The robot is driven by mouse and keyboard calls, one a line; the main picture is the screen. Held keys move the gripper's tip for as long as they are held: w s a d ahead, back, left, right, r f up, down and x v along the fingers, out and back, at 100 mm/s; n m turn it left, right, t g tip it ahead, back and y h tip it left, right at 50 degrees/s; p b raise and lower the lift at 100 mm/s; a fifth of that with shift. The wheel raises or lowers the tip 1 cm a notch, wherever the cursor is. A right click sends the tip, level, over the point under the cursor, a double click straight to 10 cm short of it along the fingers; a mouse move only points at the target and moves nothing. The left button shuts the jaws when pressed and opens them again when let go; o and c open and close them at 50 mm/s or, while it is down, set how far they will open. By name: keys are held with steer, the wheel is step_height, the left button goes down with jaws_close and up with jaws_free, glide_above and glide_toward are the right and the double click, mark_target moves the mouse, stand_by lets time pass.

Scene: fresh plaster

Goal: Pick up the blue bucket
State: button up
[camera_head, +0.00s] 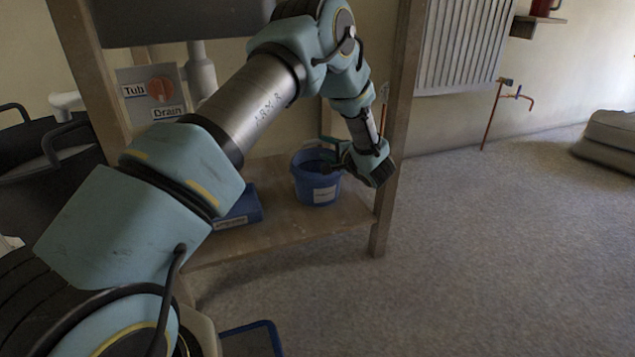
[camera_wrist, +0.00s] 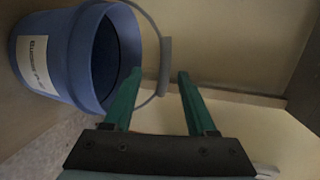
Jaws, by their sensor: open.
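The blue bucket (camera_head: 315,190) with a white label stands upright on the lower wooden shelf in the head view. It also fills the upper left of the wrist view (camera_wrist: 62,55), where the picture is turned on its side. Its thin handle, with a grey grip (camera_wrist: 165,62), reaches out from the rim to between the ends of my green fingers. My gripper (camera_wrist: 160,75) is open, with the handle grip near the gap at its fingertips. In the head view my gripper is beside the bucket's upper right rim, and part of the fingers is hidden.
A blue box (camera_head: 240,208) lies on the shelf (camera_head: 345,222) left of the bucket. A wooden post (camera_head: 398,120) rises close to the right of my gripper. A "Tub Drain" sign (camera_head: 152,90) is behind my arm.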

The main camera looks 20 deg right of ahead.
mark_target(313, 140)
steer(key=b+x, duration=0.1)
steer(key=x, duration=0.2)
steer(key=b+x, duration=0.4)
steer(key=x, duration=0.1)
steer(key=shift+w+d+r, duration=0.1)
steer(key=shift+w+r, duration=0.1)
steer(key=shift+w, duration=0.2)
steer(key=shift+w+r, duration=0.1)
steer(key=shift+w, duration=0.05)
steer(key=shift+c, duration=0.3)
jaws_close()
stand_by(0.6)
